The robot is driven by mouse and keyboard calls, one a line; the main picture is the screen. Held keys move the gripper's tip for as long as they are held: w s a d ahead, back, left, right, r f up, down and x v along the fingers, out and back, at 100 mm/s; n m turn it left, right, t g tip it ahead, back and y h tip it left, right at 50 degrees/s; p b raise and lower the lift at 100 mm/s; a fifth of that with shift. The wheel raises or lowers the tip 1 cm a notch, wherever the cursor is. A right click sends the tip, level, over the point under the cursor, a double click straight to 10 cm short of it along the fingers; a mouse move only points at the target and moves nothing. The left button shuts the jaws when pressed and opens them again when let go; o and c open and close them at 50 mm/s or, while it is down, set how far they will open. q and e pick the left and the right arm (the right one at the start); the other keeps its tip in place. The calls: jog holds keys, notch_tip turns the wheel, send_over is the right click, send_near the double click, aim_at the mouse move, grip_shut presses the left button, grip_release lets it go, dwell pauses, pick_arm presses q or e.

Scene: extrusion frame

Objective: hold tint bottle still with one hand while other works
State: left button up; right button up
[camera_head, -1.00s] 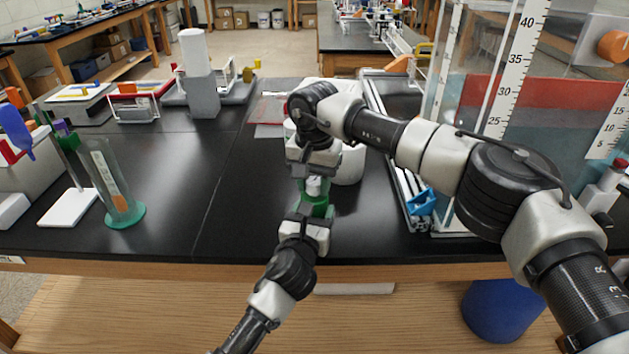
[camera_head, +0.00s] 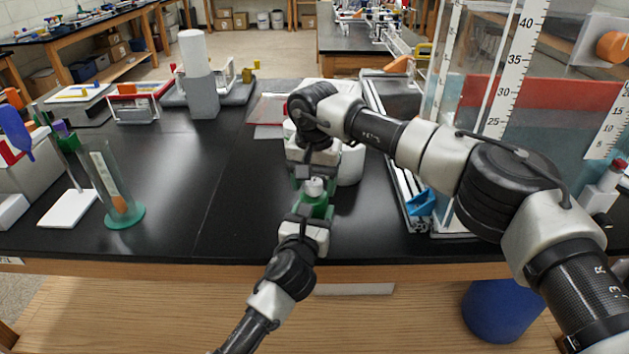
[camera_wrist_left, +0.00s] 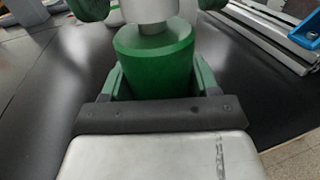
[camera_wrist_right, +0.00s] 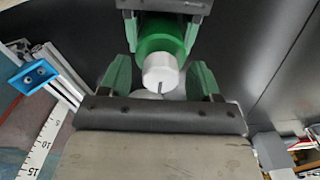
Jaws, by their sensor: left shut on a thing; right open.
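The tint bottle (camera_head: 317,200) is green with a white cap (camera_head: 314,186) and stands upright near the front edge of the black bench. The bottle also shows in the left wrist view (camera_wrist_left: 155,62) and, with its cap towards the camera, in the right wrist view (camera_wrist_right: 161,36). My left gripper (camera_head: 312,210) is shut on the bottle's body from the front. My right gripper (camera_head: 314,172) is above the bottle, pointing down. Its green fingers (camera_wrist_right: 161,78) are open on either side of the white cap, with gaps visible.
A white round container (camera_head: 350,165) stands behind the grippers. A metal rail with a blue clamp (camera_head: 421,202) and a clear tank with a scale (camera_head: 508,80) are to the right. A clear cylinder (camera_head: 112,185) stands at left. The bench between is clear.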

aim_at(315, 181)
pick_arm(q)
jog(key=shift+f, duration=0.1)
pick_arm(e)
notch_tip(315, 181, up, 12)
dwell(0.5)
pick_arm(q)
jog(key=o, duration=1.1)
